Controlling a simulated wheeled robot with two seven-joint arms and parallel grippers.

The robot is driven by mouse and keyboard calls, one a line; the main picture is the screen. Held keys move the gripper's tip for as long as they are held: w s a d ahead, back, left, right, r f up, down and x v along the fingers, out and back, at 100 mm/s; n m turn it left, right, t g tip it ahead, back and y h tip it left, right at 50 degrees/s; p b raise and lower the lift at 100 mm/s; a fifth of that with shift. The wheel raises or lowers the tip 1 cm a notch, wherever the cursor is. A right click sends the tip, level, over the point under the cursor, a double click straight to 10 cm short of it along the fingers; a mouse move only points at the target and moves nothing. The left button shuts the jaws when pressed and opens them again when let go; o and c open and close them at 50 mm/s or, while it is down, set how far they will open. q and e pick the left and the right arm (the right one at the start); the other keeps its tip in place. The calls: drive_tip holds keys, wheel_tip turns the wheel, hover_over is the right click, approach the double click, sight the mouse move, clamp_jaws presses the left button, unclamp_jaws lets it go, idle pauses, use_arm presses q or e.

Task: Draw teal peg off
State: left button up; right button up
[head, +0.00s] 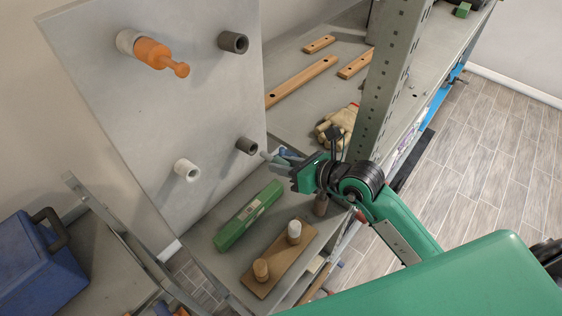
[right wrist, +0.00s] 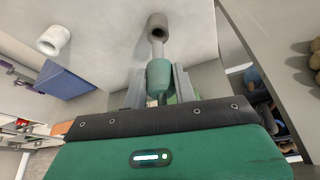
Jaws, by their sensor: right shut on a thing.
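The teal peg (right wrist: 158,78) is between the fingers of my right gripper (right wrist: 159,88), which is shut on it. Its narrow paler end points at the mouth of a dark socket (right wrist: 158,25) on the upright panel; I cannot tell whether the tip is still inside. In the head view, my right gripper (head: 281,160) is at the lower right dark socket (head: 247,146), and little of the peg (head: 266,156) shows there. The panel (head: 150,110) also bears a white socket with an orange peg (head: 155,55), an empty dark socket (head: 234,42) and an empty white socket (head: 186,170). My left gripper is not in view.
Below the panel, a green box (head: 248,215) and a wooden block with two pegs (head: 270,272) stand on a shelf. A perforated rack post (head: 388,85) rises close to my right gripper. Gloves (head: 340,122) and wooden bars (head: 300,82) lie behind. A blue case (head: 40,268) is at left.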

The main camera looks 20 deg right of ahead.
drive_tip(key=shift+s+d, duration=0.15)
drive_tip(key=shift+s, duration=0.15)
drive_tip(key=shift+r, duration=0.15)
drive_tip(key=shift+r+p, duration=2.85)
drive_tip(key=shift+r, duration=0.6)
